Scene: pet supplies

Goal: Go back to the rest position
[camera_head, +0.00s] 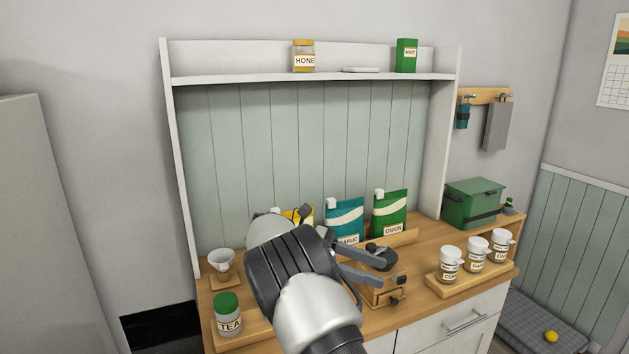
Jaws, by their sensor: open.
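My gripper (384,268) is in front of the wooden counter's middle, at the end of my silver and black arm, which rises from the bottom of the view. Its two grey fingers point right and are apart, so it is open. I see nothing held between them. The fingers overlap a small wooden box with a black top (382,292) in the picture; I cannot tell whether they touch it. My arm hides part of the counter and most of a yellow pouch (298,215).
A teal pouch (345,216) and green onion pouch (389,213) stand behind. A white cup (221,262) and tea jar (228,315) are left. Several labelled shakers (450,265) and a green box (473,203) are right. The upper shelf (240,78) holds honey and mint.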

